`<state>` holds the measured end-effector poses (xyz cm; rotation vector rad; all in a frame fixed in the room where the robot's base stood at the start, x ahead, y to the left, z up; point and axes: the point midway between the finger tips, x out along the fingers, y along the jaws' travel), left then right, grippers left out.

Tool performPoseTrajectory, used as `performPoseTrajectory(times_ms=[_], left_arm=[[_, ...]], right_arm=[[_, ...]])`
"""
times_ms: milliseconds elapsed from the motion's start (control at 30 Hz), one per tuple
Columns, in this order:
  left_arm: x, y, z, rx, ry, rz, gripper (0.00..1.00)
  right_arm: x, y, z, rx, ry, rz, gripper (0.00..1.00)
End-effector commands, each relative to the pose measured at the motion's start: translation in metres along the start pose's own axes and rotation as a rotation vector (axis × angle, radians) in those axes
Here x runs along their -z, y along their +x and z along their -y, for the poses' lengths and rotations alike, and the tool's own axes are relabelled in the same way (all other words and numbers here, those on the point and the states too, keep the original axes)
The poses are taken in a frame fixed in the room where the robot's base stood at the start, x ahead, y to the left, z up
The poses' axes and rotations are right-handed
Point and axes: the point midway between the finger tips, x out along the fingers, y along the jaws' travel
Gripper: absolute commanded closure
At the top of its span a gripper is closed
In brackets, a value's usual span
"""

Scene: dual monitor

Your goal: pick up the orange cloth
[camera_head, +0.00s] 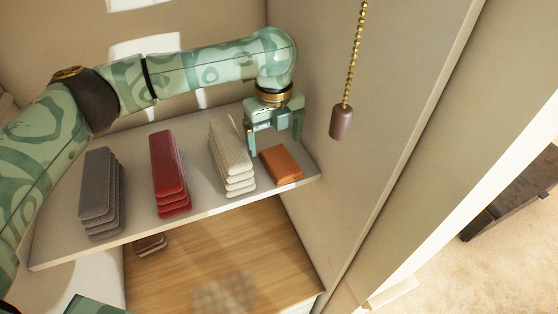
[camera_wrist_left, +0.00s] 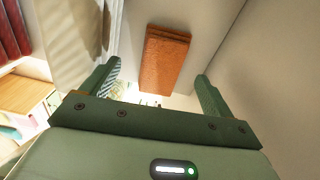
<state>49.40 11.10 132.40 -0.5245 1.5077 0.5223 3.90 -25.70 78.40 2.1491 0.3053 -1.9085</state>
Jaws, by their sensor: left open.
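The orange cloth (camera_head: 281,165) is a small folded stack lying near the right end of a pale shelf (camera_head: 202,218). My left gripper (camera_head: 274,149) reaches in from above and behind it, fingers pointing down, beside the cloth. In the left wrist view the cloth (camera_wrist_left: 163,60) lies ahead of the open, empty left gripper (camera_wrist_left: 158,82), roughly between the lines of its two fingers and apart from them. My right gripper is not in view.
To the left on the shelf stand folded stacks: cream (camera_head: 232,157), red (camera_head: 169,173) and grey (camera_head: 101,193). A side wall rises close to the right. A bead chain with a brown pull (camera_head: 341,122) hangs there. A wooden surface (camera_head: 220,262) lies below.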

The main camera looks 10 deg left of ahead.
Motion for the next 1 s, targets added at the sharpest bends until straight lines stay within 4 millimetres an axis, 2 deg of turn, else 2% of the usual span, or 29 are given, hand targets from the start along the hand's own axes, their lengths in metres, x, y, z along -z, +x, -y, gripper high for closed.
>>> performPoseTrajectory(times_ms=[300,567,600,700,767,1000], left_arm=[[-0.001,0.046,0.005,-0.001,0.0,-0.001,0.13],[-0.001,0.051,0.005,0.0,0.002,0.001,0.13],[-0.001,0.051,0.005,0.0,0.002,0.001,0.18],[-0.001,0.051,0.005,0.0,0.002,0.001,0.46],[-0.001,0.05,0.005,0.0,0.002,0.001,0.61],[-0.001,0.05,0.005,0.0,0.001,0.001,0.61]], right_arm=[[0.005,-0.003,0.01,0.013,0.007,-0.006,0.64],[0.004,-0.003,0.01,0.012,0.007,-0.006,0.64],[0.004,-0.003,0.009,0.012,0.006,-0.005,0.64],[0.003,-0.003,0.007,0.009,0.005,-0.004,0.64],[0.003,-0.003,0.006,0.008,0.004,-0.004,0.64],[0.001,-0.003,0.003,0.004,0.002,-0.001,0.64]])
